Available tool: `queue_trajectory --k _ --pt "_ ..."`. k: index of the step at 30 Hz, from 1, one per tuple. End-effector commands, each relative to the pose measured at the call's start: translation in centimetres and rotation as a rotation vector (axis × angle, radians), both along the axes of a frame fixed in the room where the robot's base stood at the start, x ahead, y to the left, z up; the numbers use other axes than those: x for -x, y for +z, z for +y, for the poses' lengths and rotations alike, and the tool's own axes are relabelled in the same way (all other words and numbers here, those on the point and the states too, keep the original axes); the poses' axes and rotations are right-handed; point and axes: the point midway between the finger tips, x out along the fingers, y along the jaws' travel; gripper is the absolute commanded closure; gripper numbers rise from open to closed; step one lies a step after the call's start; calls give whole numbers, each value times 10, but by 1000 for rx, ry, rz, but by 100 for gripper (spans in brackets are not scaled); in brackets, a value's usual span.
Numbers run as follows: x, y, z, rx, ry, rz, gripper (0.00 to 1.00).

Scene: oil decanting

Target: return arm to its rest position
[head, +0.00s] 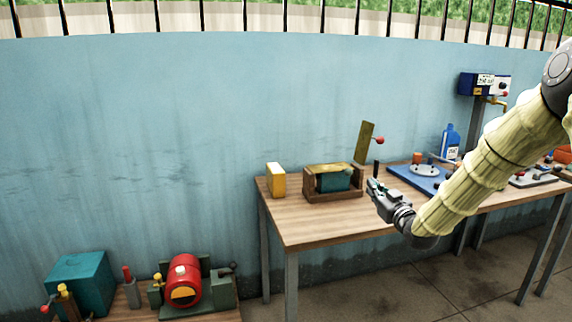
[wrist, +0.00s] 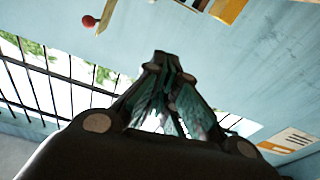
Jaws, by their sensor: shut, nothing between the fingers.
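My arm reaches in from the right edge of the head view in a pale yellow sleeve. My gripper (head: 373,186) is at its end, in front of the table and just right of the wooden box. The gripper is shut and holds nothing. In the wrist view the fingers of my gripper (wrist: 172,62) come together, with the wall and fence behind them. The sleeve hides part of the table's right side.
A wooden table (head: 300,229) bears a yellow block (head: 276,180), a wooden box (head: 334,195) with a raised lid, a blue tray (head: 403,178) and a blue bottle (head: 450,146). A low bench at lower left holds a red drum (head: 184,272) and a teal box (head: 83,281).

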Motion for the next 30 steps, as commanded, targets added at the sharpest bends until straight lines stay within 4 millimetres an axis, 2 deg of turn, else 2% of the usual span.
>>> queue_trajectory --k 10,14,17,23,26,30 --pt "23 -74 7 -10 -21 151 100" --pt "39 -116 14 -15 -32 238 100" --pt "59 -156 20 -18 -44 327 100" --pt "121 -253 33 -21 -78 554 100" --pt "159 -296 37 -21 -98 668 100" --pt "219 -351 43 -16 -128 828 100"
